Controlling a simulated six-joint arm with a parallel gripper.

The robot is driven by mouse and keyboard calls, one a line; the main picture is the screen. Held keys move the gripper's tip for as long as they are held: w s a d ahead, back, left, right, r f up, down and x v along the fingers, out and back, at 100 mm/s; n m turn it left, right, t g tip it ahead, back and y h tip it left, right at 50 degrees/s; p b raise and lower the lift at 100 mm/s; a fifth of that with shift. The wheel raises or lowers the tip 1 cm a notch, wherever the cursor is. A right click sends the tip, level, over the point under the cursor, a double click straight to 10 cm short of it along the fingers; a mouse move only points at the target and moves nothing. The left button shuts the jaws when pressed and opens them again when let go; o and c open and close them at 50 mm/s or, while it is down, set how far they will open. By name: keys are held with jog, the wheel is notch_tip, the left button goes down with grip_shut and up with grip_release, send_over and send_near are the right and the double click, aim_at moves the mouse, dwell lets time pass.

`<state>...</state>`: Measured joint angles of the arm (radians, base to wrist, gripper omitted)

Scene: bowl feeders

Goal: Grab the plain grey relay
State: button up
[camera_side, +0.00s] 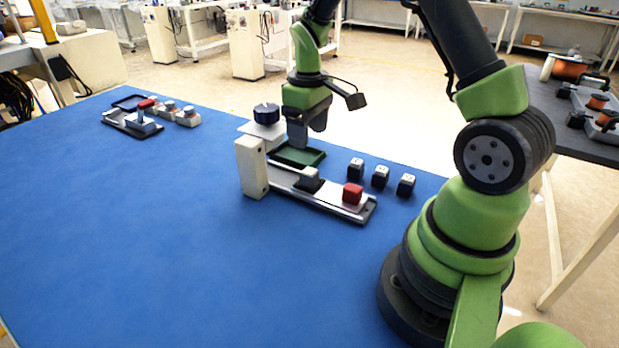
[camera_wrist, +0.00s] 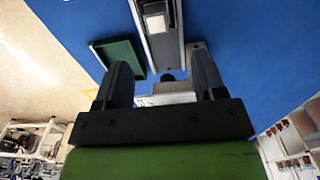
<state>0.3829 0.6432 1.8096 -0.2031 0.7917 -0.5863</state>
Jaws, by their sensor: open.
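A grey block (camera_side: 310,174) with a dark base sits on the long metal track; I cannot tell for sure that it is the plain grey relay. A pale-topped block (camera_wrist: 155,22) shows in the track at the top of the wrist view. Several small black blocks with pale tops, including one (camera_side: 380,176), stand in a row right of the track. My gripper (camera_side: 299,143) points down over or near the green tray (camera_side: 316,158); the tray also shows in the wrist view (camera_wrist: 121,54). The fingers (camera_wrist: 163,76) are apart, with nothing gripped.
A red block (camera_side: 352,193) is on the track's near end. A similar fixture (camera_side: 132,122) lies far left. The blue table's front is clear.

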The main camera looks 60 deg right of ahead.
aim_at(310, 171)
jog(key=f, duration=1)
jog(key=shift+d+f, duration=0.2)
jog(key=shift+d, duration=0.05)
jog(key=shift+c, duration=0.5)
jog(key=c, duration=0.9)
